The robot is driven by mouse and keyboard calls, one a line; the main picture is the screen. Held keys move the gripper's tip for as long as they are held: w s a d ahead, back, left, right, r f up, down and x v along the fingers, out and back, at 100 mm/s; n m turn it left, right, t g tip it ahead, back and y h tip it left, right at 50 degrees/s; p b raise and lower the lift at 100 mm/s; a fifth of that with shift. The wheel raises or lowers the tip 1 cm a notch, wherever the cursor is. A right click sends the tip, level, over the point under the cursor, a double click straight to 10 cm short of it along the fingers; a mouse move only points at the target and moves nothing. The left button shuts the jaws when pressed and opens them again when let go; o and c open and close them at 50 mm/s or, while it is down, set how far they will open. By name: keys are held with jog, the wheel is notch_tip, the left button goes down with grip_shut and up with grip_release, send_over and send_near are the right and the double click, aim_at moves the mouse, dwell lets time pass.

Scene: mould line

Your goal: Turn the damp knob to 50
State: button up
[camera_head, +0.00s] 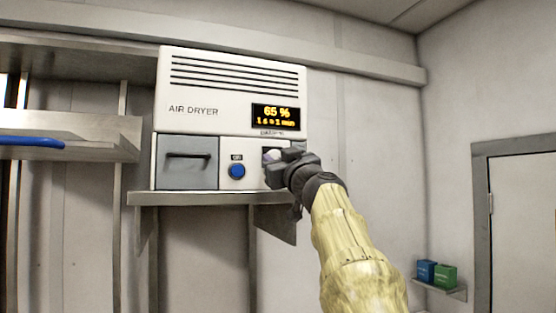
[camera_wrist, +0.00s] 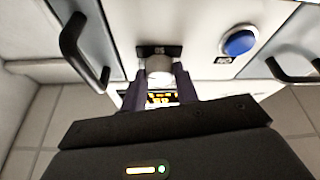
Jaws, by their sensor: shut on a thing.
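The white air dryer (camera_head: 235,112) stands on a wall shelf. Its display (camera_head: 278,117) reads 65 % in orange, with a smaller line below. A pale round knob (camera_wrist: 158,65) sits on the front panel under the display, on a dark plate. In the head view the knob (camera_head: 271,155) is mostly hidden by my gripper (camera_head: 280,157). In the wrist view the two dark fingers of my gripper (camera_wrist: 158,78) stand on either side of the knob, shut on it. The knob's pointer and scale cannot be made out.
A blue button (camera_head: 237,171) is left of the knob, and a grey drawer (camera_head: 187,162) with a dark handle is further left. The metal shelf (camera_head: 170,198) runs under the dryer. Blue and green boxes (camera_head: 445,276) stand at the lower right.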

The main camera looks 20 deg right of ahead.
jog(key=shift+m+h, duration=0.4)
jog(key=shift+m, duration=0.4)
jog(key=m+h, duration=0.1)
jog(key=m, duration=0.1)
jog(key=shift+a+m+h, duration=0.15)
jog(key=shift+m+h, duration=0.15)
jog(key=shift+m, duration=0.1)
jog(key=m+h, duration=0.2)
jog(key=m, duration=0.1)
jog(key=shift+r+m+p, duration=0.1)
jog(key=shift+m+p, duration=0.2)
jog(key=shift+p, duration=0.1)
jog(key=shift+m+g, duration=0.3)
jog(key=shift+m, duration=0.2)
jog(key=shift+a+m+h+p, duration=0.15)
jog(key=shift+m+h+p, duration=0.35)
jog(key=shift+m+p, duration=0.2)
jog(key=shift+m+g+h+p, duration=0.6)
jog(key=shift+m+h+p, duration=0.15)
jog(key=shift+m, duration=1.25)
jog(key=shift+m+g+h, duration=0.65)
jog(key=shift+m+g, duration=0.15)
jog(key=shift+m, duration=1.4)
